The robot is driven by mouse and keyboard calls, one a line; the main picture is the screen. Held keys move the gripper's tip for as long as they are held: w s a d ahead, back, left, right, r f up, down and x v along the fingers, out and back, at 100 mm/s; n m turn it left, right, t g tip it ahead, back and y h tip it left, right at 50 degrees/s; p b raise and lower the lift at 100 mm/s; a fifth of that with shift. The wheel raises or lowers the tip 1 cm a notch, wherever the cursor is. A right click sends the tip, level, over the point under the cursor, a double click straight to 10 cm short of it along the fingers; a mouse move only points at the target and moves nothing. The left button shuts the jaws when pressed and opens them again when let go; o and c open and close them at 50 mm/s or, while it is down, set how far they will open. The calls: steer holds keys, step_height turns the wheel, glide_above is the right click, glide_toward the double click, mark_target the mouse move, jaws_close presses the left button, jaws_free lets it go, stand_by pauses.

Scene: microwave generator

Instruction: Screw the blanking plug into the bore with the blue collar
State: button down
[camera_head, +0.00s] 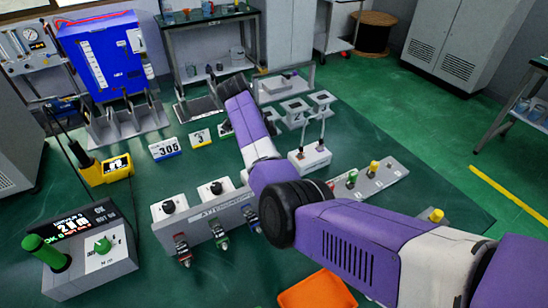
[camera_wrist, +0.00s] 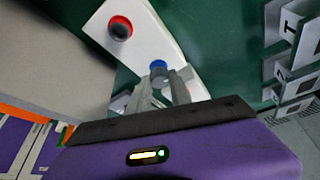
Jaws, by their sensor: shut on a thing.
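In the wrist view a white block carries a bore with a red collar (camera_wrist: 120,28) and a blue collar (camera_wrist: 158,65). My gripper (camera_wrist: 167,82) is at the blue collar, its two grey fingers close together. A small grey piece between the fingertips appears to be the blanking plug (camera_wrist: 172,77), mostly hidden by the fingers. It overlaps the blue collar in this view; I cannot tell whether it is in the bore or just above it. In the head view my arm hides the gripper, the plug and the collars.
In the head view a blue cabinet (camera_head: 105,52) and grey racks stand behind. A control panel (camera_head: 205,212) with knobs, a display box (camera_head: 90,250), an orange tray (camera_head: 317,290) and a strip with coloured knobs (camera_head: 370,182) surround my arm. Grey lettered stands (camera_wrist: 290,65) are at the wrist view's right.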

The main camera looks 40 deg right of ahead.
steer(key=c, duration=1.2)
jaws_free()
steer(key=shift+o, duration=0.2)
steer(key=v, duration=0.7)
steer(key=shift+r+b, duration=0.35)
steer(key=shift+b, duration=0.1)
steer(key=shift+w+a, duration=0.1)
steer(key=shift+a, duration=0.05)
